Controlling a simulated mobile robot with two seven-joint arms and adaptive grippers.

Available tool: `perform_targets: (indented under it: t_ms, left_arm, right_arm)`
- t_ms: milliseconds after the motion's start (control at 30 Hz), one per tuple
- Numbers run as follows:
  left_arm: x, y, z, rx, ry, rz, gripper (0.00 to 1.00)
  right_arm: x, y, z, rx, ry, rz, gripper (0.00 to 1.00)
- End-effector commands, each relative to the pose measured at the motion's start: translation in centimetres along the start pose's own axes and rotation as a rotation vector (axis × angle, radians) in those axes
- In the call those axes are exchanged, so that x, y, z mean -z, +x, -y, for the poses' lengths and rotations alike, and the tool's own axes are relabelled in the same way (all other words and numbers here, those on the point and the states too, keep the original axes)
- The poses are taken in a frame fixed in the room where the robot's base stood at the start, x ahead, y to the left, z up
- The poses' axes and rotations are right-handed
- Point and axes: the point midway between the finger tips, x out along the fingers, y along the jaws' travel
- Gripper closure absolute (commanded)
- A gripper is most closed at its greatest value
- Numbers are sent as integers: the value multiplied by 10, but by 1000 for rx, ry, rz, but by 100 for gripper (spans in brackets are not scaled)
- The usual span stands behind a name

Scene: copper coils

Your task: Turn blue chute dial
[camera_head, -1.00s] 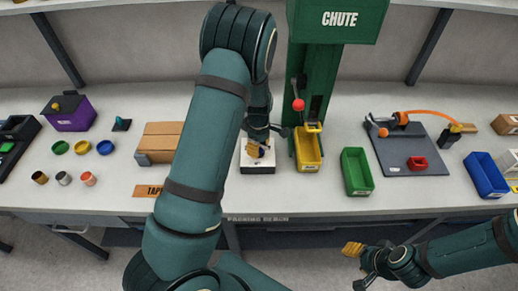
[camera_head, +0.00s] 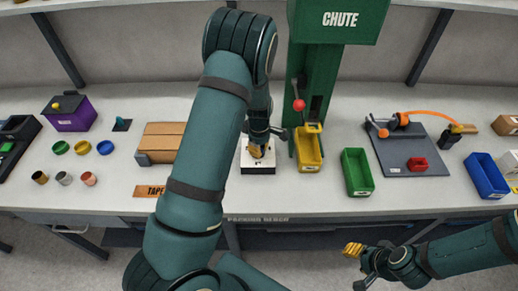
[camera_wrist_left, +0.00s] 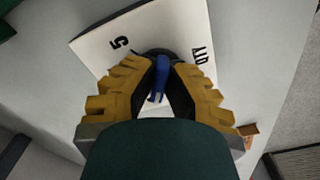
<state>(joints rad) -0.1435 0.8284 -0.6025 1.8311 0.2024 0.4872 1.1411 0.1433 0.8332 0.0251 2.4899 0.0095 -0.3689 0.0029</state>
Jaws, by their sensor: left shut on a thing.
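The blue dial (camera_wrist_left: 159,82) is a narrow blue handle on a dark round base. It stands on a white plate (camera_wrist_left: 112,45) marked with a 5 and other black lettering, partly covered. My left gripper (camera_wrist_left: 160,60) is shut on the blue dial, one yellow-padded finger on each side. In the head view my left gripper (camera_head: 258,150) points down onto the white plate (camera_head: 262,168) and hides the dial. The green chute (camera_head: 318,95) stands just right of it. My right gripper (camera_head: 353,249) is low in front of the bench; its opening is unclear.
A yellow bin (camera_head: 309,153) sits under the chute, with a red-knobbed lever (camera_head: 299,104) above. A green bin (camera_head: 357,172) and a grey board (camera_head: 408,152) lie further right.

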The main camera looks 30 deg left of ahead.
Motion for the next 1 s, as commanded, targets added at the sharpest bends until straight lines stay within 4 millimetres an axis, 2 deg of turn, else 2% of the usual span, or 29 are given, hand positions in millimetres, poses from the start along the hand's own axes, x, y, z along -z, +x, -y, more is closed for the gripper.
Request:
perform_targets:
  t_ms: [367, 1000]
  left_arm:
    - [0, 2, 2, 2, 189, 1, 100]
    - [1, 2, 4, 2, 792, 2, 100]
  right_arm:
    - [0, 4, -1, -1, 0, 0, 53]
    - [-2, 19, -6, -4, 0, 0, 53]
